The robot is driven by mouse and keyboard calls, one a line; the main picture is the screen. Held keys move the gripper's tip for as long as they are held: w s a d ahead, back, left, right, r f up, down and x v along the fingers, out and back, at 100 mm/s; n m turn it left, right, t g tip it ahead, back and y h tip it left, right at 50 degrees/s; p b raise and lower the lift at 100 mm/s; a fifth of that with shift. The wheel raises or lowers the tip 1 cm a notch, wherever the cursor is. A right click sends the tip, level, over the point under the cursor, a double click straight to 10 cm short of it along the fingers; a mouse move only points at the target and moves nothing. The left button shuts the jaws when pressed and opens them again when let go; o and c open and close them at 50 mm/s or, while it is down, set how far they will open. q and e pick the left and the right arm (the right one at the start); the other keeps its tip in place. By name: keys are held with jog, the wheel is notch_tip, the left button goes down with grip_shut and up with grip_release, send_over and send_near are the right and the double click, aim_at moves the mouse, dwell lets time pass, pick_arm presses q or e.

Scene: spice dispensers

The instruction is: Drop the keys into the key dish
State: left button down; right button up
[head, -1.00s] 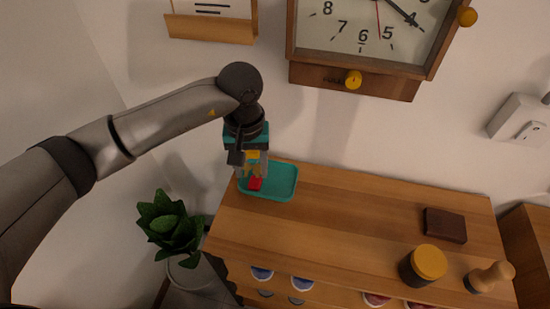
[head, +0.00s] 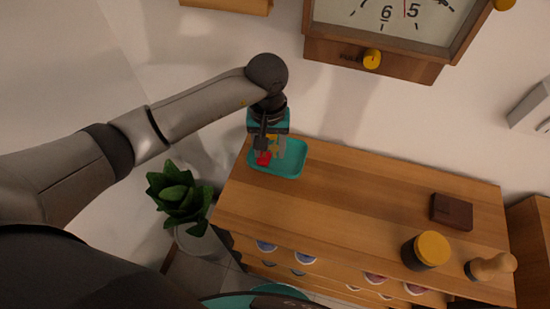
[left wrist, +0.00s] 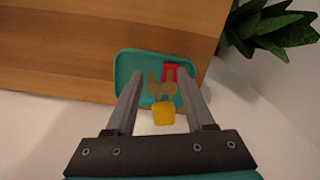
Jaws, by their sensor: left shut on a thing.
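The keys (left wrist: 158,90), with a yellow tag (left wrist: 163,113) and a red tag (left wrist: 170,72), are between the fingers of my left gripper (left wrist: 160,74), which is shut on them. In the head view my left gripper (head: 270,152) points down over the left part of the teal key dish (head: 294,164). The red tag (head: 263,158) shows in front of the dish floor. The dish also shows in the left wrist view (left wrist: 124,68), behind the keys. I cannot tell whether the keys touch the dish. My right gripper is not in view.
The dish sits at the left end of a wooden shelf top (head: 350,195). A dark brown block (head: 452,211), a yellow-lidded jar (head: 428,251) and a wooden-handled stamp (head: 492,266) stand at its right end. A plant (head: 180,198) is left of it. A clock (head: 385,35) hangs above.

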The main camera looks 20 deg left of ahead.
pick_arm(q)
jog(key=shift+f, duration=0.3)
jog(key=shift+c, duration=0.9)
grip_release()
jog(key=shift+r, duration=0.15)
notch_tip(320, 180, up, 15)
jog(key=shift+s, duration=0.1)
